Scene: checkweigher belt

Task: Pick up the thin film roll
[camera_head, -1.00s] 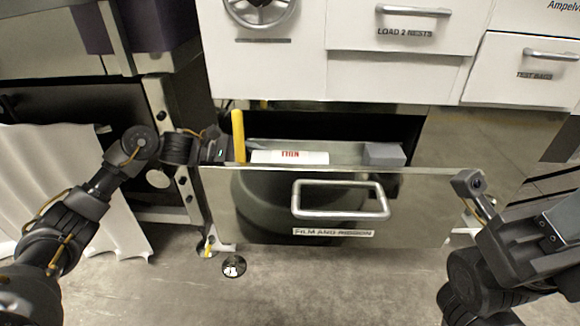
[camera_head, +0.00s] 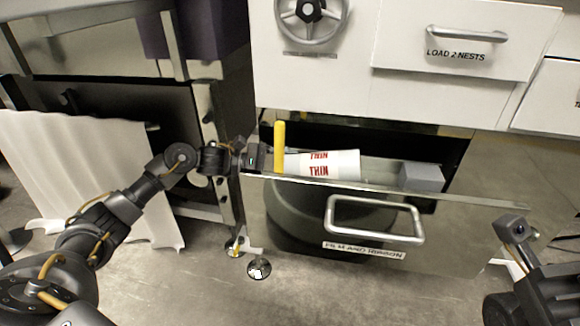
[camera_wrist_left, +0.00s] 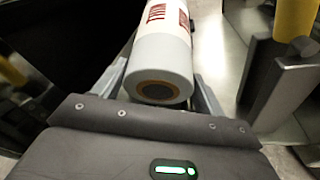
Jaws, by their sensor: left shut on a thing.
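The thin film roll (camera_head: 345,165) is a white cylinder with red THIN lettering. It shows above the front wall of the open drawer in the head view, lying roughly level. My left gripper (camera_head: 272,160) is at its left end and shut on it. In the left wrist view, the roll (camera_wrist_left: 163,50) sits between the two fingers, its grey end with a brown-ringed dark core facing the palm. The fingertips are hidden. My right gripper (camera_head: 517,232) is at the right, away from the drawer; its jaws cannot be made out.
The drawer (camera_head: 290,205) labelled FILM AND RIBBON stands open, with a bar handle (camera_head: 375,202) in front. A yellow upright post (camera_head: 279,147) stands close by the left gripper. A grey block (camera_head: 421,177) lies at the drawer's right. Closed white drawers are above.

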